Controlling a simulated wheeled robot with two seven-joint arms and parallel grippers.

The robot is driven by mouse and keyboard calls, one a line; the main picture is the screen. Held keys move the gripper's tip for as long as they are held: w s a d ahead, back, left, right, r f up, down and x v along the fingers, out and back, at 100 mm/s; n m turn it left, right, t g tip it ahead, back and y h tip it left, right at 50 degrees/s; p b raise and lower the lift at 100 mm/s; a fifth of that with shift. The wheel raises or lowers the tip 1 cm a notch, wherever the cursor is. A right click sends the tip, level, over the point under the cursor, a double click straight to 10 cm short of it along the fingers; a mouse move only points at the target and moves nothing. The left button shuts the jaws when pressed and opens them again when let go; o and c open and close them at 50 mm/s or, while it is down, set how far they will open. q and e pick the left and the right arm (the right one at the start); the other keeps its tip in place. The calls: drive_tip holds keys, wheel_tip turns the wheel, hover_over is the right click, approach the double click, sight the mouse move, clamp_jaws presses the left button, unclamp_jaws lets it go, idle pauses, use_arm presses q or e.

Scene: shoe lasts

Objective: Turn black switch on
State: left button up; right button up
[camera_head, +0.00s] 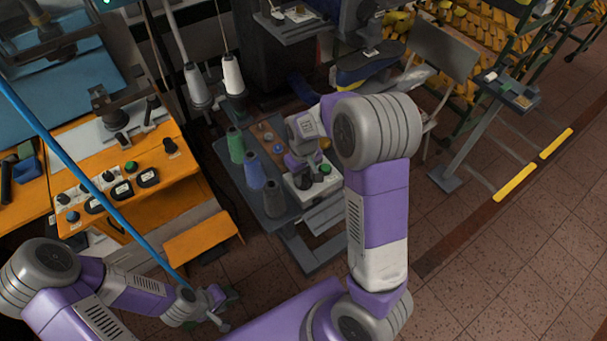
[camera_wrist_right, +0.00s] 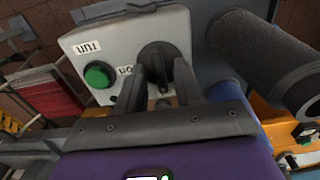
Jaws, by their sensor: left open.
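The black switch (camera_wrist_right: 157,58) is a round rotary knob on a light grey control box (camera_wrist_right: 84,42), beside a green button (camera_wrist_right: 98,74). The box (camera_head: 316,192) also shows in the head view, at the front of a grey stand. My right gripper (camera_wrist_right: 161,72) is at the switch, one dark finger on each side of the knob. The fingers are apart, and I cannot tell whether they press on it. They hide part of the knob and a label below. My left gripper (camera_head: 218,306) is open and empty at the lower left, far from the switch.
Green, blue and dark grey thread cones (camera_head: 273,199) stand close left of the control box; the dark cone (camera_wrist_right: 262,58) is close right in the wrist view. An orange table (camera_head: 180,190) with other buttons stands at left. Floor at right is mostly clear.

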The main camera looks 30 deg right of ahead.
clamp_jaws()
drive_tip(key=shift+m, duration=0.3)
drive_tip(key=m+p, duration=0.3)
drive_tip(key=m, duration=0.3)
drive_tip(key=shift+r, duration=0.1)
drive_tip(key=m+p, duration=0.3)
drive_tip(key=m, duration=0.3)
drive_tip(key=shift+m, duration=0.4)
drive_tip(key=m+p, duration=0.2)
drive_tip(key=m, duration=0.2)
drive_tip(key=shift+m+p, duration=0.3)
drive_tip(key=shift+p, duration=0.1)
drive_tip(key=shift+o, duration=0.6)
unclamp_jaws()
